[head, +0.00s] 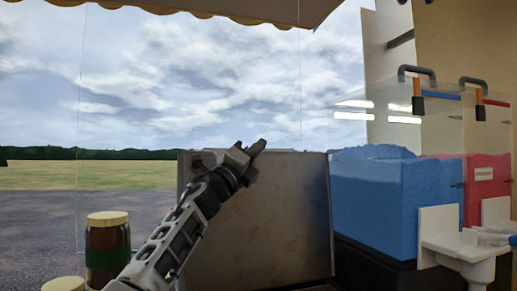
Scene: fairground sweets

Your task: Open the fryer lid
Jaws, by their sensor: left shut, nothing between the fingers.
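A grey, stained metal panel (285,225) stands upright in the middle of the head view, in the place of the fryer and its lid. I cannot tell from this view whether it is the raised lid or the fryer's body. My left gripper (259,146) is at the panel's top edge, shut and empty, with its arm crossing in front of the panel's left side. Whether the fingers touch the panel is not clear. The lower part of the fryer is out of view. My right gripper is not in view.
A brown jar (108,245) with a yellow lid stands left of my arm, with another yellow lid (62,284) below it. Right of the panel are a blue slush tub (375,205) and a red one (482,180), with a white spout part (455,240) in front.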

